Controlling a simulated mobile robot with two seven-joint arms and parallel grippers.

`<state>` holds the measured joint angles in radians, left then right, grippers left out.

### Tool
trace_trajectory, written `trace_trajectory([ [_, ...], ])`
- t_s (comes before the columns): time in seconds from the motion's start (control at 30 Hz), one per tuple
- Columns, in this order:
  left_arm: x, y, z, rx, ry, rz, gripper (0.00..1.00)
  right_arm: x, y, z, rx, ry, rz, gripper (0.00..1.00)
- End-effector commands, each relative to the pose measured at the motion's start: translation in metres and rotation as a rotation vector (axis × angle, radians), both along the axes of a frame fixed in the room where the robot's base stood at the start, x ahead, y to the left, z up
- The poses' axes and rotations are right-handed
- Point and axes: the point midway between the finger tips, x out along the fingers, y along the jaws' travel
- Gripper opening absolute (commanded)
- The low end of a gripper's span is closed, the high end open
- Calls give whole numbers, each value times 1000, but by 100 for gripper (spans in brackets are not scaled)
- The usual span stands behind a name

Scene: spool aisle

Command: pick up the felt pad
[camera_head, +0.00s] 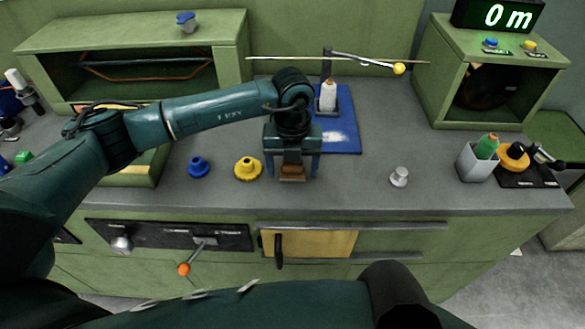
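A small brown block (292,173), which looks like the felt pad, lies on the grey counter near its front edge. My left gripper (292,166) points down over it, with one finger on each side. The fingers look wide apart, with some space between them and the block. The gripper's body hides the block's back part, and contact cannot be made out. My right gripper is out of view.
A yellow knobbed piece (248,169) and a blue one (199,167) stand left of the gripper. Behind it are a blue mat (347,143) and a white bottle (328,96). A small grey cup (399,177) stands right, with clear counter between.

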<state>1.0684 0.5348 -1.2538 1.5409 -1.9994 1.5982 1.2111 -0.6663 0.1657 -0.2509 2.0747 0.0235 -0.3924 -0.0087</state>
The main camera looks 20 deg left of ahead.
Motion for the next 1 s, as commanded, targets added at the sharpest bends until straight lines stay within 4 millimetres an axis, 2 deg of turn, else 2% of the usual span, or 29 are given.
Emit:
trace_trajectory([
  [0.07, 0, 0, 0, 0, 0, 0, 67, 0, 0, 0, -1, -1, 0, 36],
  [0.53, 0, 0, 1, 0, 0, 0, 28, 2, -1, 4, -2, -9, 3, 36],
  [0.83, 1, 0, 6, -1, -1, 0, 28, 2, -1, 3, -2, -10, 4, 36],
  [1.0, 1, 0, 33, -2, -6, 0, 28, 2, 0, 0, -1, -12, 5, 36],
])
